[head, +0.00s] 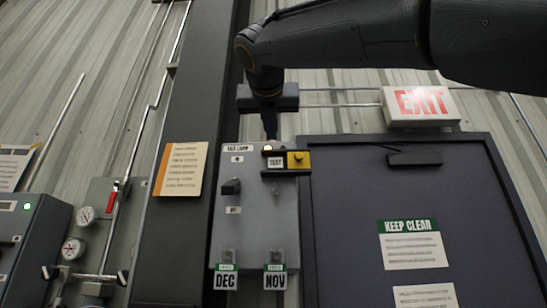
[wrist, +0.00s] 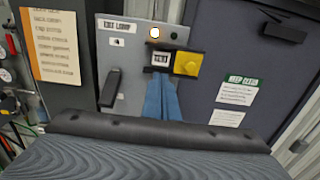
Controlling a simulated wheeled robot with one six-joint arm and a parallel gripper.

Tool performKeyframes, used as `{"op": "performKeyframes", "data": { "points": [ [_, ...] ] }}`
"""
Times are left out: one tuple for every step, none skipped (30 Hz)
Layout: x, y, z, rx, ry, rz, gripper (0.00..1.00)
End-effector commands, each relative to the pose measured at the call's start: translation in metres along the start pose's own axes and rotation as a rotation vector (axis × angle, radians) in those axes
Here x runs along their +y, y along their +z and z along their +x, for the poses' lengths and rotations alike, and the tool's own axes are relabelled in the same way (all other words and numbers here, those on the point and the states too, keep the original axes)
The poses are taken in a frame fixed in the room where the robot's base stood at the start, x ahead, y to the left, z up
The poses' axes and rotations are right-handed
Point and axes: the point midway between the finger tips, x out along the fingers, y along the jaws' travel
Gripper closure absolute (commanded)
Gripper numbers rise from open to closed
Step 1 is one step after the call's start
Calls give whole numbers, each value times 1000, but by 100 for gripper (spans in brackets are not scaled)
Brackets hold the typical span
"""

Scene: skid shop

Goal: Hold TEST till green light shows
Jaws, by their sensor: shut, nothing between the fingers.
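A grey box (head: 240,215) labelled EXIT LAMP hangs on the wall. Near its top, a TEST label (head: 275,161) sits beside a yellow block (head: 299,160) with a small dark spot. A small lamp (wrist: 155,33) above the label glows whitish with an orange rim, not green. My gripper (head: 270,136) comes down from above, its tips near the box's top edge. In the wrist view its blue fingers (wrist: 160,75) are together and empty, ending just below the TEST label (wrist: 160,58), left of the yellow block (wrist: 187,64). Contact cannot be told.
A dark knob (head: 231,187) sticks out of the box. DEC (head: 225,281) and NOV (head: 275,281) tags hang at its bottom. A dark door (head: 345,220) and EXIT sign (head: 420,104) are right. A cabinet with a green light (head: 27,206) and gauges (head: 86,215) are left.

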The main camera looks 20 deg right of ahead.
Motion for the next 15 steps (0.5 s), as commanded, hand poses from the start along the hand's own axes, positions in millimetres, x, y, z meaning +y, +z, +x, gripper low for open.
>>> {"op": "performKeyframes", "data": {
  "points": [
    [0,0,0,0,0,0,100],
    [0,0,1,1,0,0,100],
    [0,0,2,1,-1,0,100],
    [0,0,4,2,-1,0,100],
    [0,0,6,2,-2,0,100],
    [0,0,9,3,-2,0,100],
    [0,0,12,2,-3,-1,100],
    [0,0,16,2,-3,-1,100],
    [0,0,21,3,-5,-1,100],
    [-1,0,26,3,-4,0,100],
    [-1,0,31,3,-5,0,100],
    [-1,0,39,4,-5,-1,100],
    [-1,0,45,4,-5,-1,100],
    [-1,0,51,4,-5,0,100],
    [-1,1,59,3,-5,0,100]
  ]
}}
